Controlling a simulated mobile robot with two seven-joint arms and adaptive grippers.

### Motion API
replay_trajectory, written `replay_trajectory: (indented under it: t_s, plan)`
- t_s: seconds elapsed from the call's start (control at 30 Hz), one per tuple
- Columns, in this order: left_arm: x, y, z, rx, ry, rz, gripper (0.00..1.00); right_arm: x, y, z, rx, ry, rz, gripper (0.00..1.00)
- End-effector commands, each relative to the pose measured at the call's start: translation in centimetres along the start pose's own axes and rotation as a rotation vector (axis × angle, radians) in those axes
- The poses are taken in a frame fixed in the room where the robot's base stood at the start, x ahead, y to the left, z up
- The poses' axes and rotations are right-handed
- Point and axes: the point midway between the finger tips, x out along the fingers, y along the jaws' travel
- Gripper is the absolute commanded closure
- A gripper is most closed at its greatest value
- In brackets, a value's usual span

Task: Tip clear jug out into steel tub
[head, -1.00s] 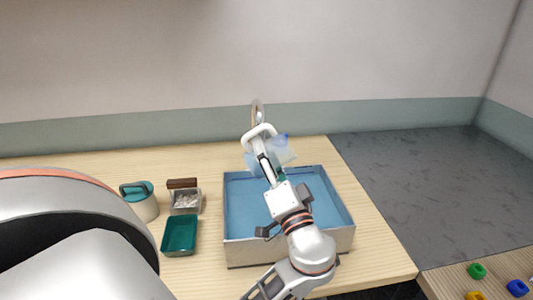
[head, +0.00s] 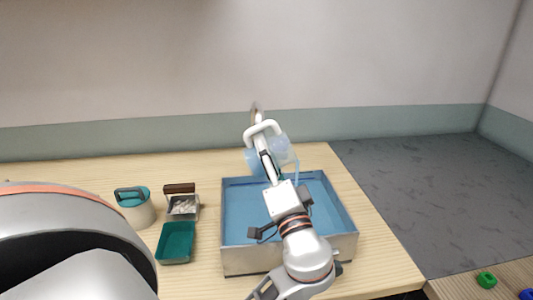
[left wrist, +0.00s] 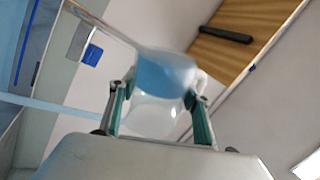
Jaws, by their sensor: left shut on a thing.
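The clear jug (head: 283,149) is see-through and bluish, held above the steel tub (head: 288,264). My left gripper (head: 267,160) is shut on the jug. In the left wrist view the jug (left wrist: 152,112) sits between the teal finger pads of my left gripper (left wrist: 156,112), with blue liquid inside its upper part in the picture. The tub has steel walls and a blue inside, below the jug. My right gripper is not in view.
A grey surface (head: 420,190) lies to the right.

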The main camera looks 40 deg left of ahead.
Motion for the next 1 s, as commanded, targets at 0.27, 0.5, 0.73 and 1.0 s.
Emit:
replay_trajectory:
  t_s: [0.27,0.5,0.73,1.0]
  plan:
    - [0.2,-0.5,-0.3,0.063,0.026,-0.001,0.79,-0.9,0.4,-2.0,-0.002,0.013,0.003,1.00]
    - [0.2,-0.5,-0.4,0.070,0.028,-0.001,0.79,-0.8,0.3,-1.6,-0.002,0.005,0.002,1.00]
    - [0.4,-1.0,-0.9,0.153,0.064,-0.001,0.79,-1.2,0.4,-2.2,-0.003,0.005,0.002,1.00]
    - [0.3,-0.9,-0.8,0.153,0.063,-0.001,0.79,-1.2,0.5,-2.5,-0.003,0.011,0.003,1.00]
